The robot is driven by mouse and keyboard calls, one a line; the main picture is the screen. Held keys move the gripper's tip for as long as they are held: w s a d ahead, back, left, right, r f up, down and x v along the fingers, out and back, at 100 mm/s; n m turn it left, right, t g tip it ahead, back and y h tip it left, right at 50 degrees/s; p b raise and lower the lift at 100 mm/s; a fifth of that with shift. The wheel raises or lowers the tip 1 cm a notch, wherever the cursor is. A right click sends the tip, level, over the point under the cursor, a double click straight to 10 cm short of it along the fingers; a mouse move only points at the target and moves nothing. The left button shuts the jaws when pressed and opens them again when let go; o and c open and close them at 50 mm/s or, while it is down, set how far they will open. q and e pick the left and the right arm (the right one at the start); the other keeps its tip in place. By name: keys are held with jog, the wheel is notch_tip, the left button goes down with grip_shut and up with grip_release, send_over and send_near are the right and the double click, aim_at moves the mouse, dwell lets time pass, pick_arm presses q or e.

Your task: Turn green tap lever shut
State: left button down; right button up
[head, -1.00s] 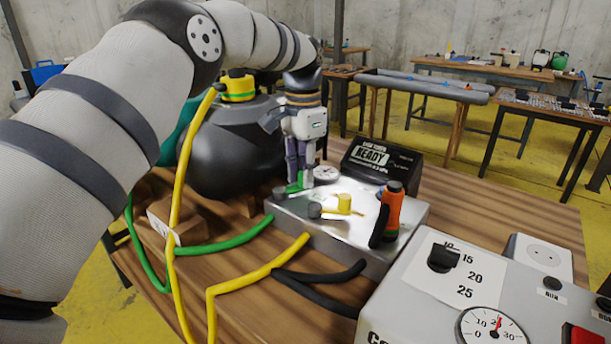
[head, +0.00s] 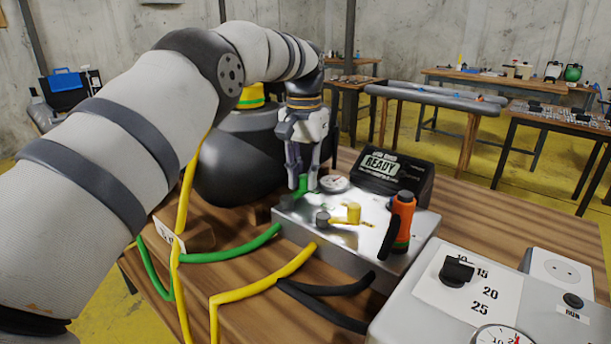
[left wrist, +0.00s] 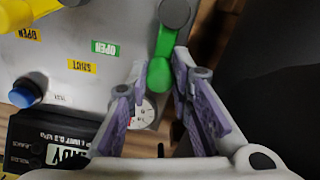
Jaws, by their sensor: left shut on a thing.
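The green tap lever (head: 301,187) is at the back left corner of the shiny metal valve box (head: 345,252). In the left wrist view the green lever (left wrist: 159,76) runs from a grey round hub (left wrist: 175,12) down between my fingers. My left gripper (head: 302,188) points down and is shut on the lever; its fingers (left wrist: 160,75) stand on either side of it. A green OPEN label (left wrist: 105,48) shows beside the lever. In the head view the fingers partly hide the lever. My right gripper is not in view.
A yellow tap lever (head: 352,213), a round gauge (head: 335,183) and an orange-handled tool (head: 402,215) are on or by the box. A black READY display (head: 392,178) stands behind. Green (head: 230,247) and yellow hoses (head: 262,284) lie in front. A grey control box (head: 440,300) is at right.

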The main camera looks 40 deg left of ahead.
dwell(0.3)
pick_arm(q)
jog(key=c, duration=1.4)
grip_release()
jog(key=shift+c, duration=0.2)
